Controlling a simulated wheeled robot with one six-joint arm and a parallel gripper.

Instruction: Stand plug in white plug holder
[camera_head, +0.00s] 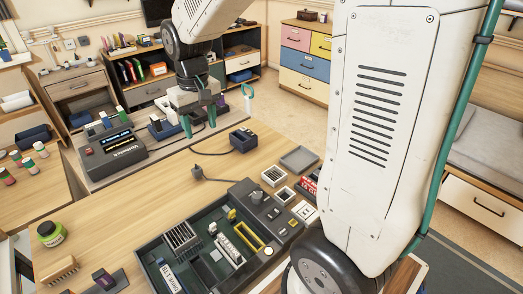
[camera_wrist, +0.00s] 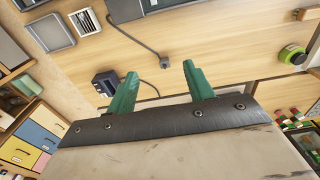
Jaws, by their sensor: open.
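A dark plug (camera_head: 197,172) on a grey cable lies on the wooden table. In the wrist view the plug (camera_wrist: 163,63) appears between my fingertips, toward the left side of the right finger. A small white holder with dark slots (camera_head: 273,176) stands on the table, right of the plug; it also shows in the wrist view (camera_wrist: 84,20) at the top left. I cannot tell for sure that it is the plug holder. My gripper (camera_head: 199,119) has green fingers spread apart, empty, pointing down above the table; they also show in the wrist view (camera_wrist: 160,72).
A black box (camera_head: 243,140) with its own cable sits behind the plug. A grey tray (camera_head: 299,158) lies behind the white holder. A labelled dark device (camera_head: 115,150) stands at left. Bare table surrounds the plug.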

